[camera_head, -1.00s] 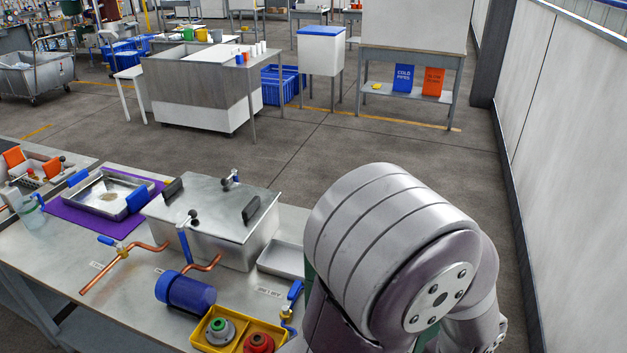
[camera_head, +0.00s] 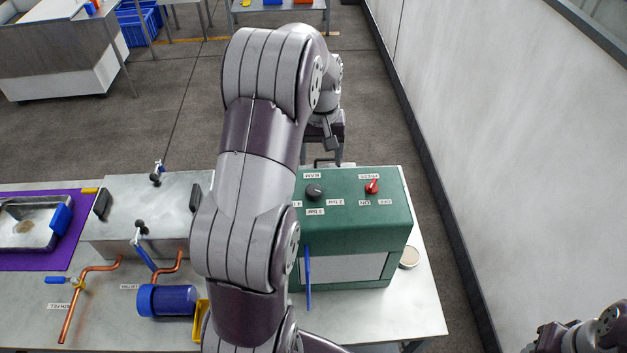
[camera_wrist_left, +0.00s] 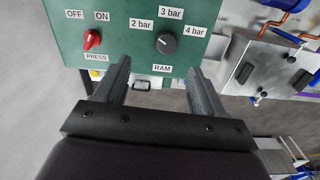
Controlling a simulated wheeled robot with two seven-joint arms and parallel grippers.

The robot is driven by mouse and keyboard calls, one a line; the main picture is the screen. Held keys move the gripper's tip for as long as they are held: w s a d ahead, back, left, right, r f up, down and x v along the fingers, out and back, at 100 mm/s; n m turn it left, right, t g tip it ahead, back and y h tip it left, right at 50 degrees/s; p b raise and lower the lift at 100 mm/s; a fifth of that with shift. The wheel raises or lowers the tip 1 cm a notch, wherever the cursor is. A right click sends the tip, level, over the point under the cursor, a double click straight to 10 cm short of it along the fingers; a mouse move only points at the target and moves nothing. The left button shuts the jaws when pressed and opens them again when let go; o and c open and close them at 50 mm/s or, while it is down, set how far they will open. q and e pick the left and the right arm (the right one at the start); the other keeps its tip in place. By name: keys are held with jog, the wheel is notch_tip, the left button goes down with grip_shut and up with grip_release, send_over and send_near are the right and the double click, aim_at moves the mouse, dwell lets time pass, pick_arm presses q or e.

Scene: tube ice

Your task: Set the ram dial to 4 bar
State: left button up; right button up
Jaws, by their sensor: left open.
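The dark round RAM dial (camera_head: 314,192) is on top of the green press box (camera_head: 390,225), left of the red PRESS switch (camera_head: 372,186). In the left wrist view, the dial (camera_wrist_left: 167,43) has labels 2 bar (camera_wrist_left: 141,24), 3 bar (camera_wrist_left: 171,13) and 4 bar (camera_wrist_left: 195,32) around it. I cannot tell clearly where its pointer stands. My left gripper (camera_wrist_left: 158,70) is open and empty. The dial appears beyond its tips, between their lines, apart from both fingers. In the head view the gripper (camera_head: 328,142) is at the box's far edge.
My left arm covers the table just left of the box. A metal lidded box (camera_head: 130,225), copper pipes and a blue cylinder (camera_head: 168,300) stand further left. A blue rod (camera_head: 309,278) is at the box's front. A white wall is at the right.

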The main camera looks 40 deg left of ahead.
pick_arm(q)
jog(key=a, duration=0.3)
jog(key=b, duration=0.4)
send_over(314, 189)
jog(key=shift+n, duration=0.4)
jog(key=f, duration=0.5)
jog(key=shift+s+d+f, duration=0.2)
jog(key=shift+f, duration=0.2)
jog(key=shift+f+p, duration=0.45)
jog(key=shift+p, duration=0.8)
jog(key=f, duration=0.1)
jog(key=f+p, duration=0.1)
jog(key=f, duration=0.2)
jog(key=shift+w+a+f+p, duration=0.2)
jog(key=shift+a+f+p, duration=0.15)
jog(key=shift+a+p, duration=0.05)
jog(key=shift+f, duration=0.3)
jog(key=shift+s+d+f, duration=0.1)
jog(key=shift+d+f, duration=0.1)
jog(key=shift+d, duration=0.1)
jog(key=shift+a, duration=0.1)
jog(key=c, duration=1.1)
